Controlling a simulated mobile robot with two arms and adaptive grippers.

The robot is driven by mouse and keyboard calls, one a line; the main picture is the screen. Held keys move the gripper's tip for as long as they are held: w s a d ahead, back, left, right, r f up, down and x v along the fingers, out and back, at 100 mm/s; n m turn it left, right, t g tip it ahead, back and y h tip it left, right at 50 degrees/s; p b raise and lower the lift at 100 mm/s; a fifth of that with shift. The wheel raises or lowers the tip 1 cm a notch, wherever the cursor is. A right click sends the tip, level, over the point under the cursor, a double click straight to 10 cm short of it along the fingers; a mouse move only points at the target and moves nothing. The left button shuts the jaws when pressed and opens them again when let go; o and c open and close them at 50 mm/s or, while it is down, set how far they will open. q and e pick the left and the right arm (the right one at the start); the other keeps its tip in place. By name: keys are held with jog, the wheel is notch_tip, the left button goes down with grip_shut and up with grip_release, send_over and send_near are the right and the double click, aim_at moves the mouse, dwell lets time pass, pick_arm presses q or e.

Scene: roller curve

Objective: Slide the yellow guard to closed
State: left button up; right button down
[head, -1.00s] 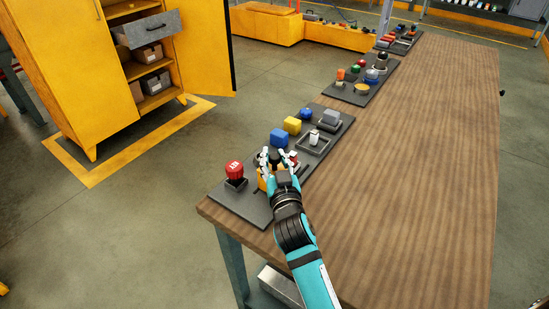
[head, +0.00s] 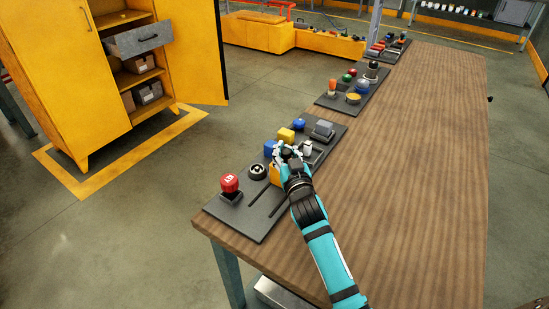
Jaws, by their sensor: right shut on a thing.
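The yellow guard (head: 274,174) is on the near dark panel (head: 227,213), mostly hidden behind my right gripper. It sits at the far end of two dark parallel slots. My right gripper (head: 287,152) is shut on the guard, its arm reaching in from the lower right. A round black part with a light mark (head: 258,171) stands uncovered just left of the guard. My left gripper is not in view.
A red mushroom button (head: 230,183) stands at the panel's near left. The wooden tabletop (head: 410,160) to the right is clear.

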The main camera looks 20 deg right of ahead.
jog(key=shift+s+d+f, duration=0.1)
jog(key=shift+d+f, duration=0.15)
jog(key=shift+d, duration=0.15)
jog(key=c, duration=1)
grip_release()
jog(key=shift+s+d+r, duration=0.1)
jog(key=shift+s+d, duration=0.25)
jog(key=shift+a+r, duration=0.1)
jog(key=shift+a, duration=0.1)
jog(key=shift+s+a, duration=0.1)
jog(key=shift+s, duration=0.15)
jog(key=s, duration=0.3)
jog(key=s+a, duration=0.1)
jog(key=s, duration=0.7)
jog(key=shift+s+a, duration=0.15)
